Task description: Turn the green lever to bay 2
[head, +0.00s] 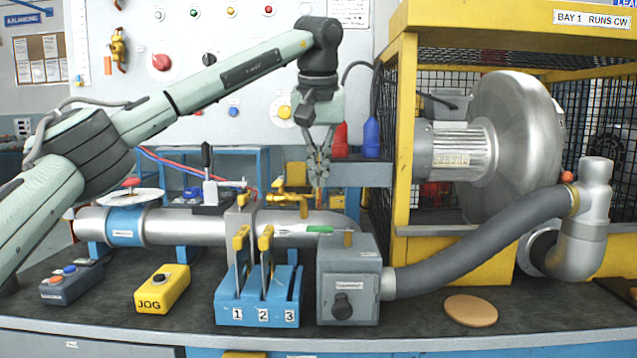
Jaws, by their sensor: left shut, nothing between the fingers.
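My right gripper is not in view. A sign (591,18) at the top right reads "BAY 1 RUNS CW".
A blue rack (258,312) numbered 1, 2, 3 holds yellow-handled plates, left of the grey box. A yellow JOG box (162,290) stands further left. A grey hose (480,245) runs right to the blower (515,130) in a yellow cage. A round wooden disc (471,311) lies front right.

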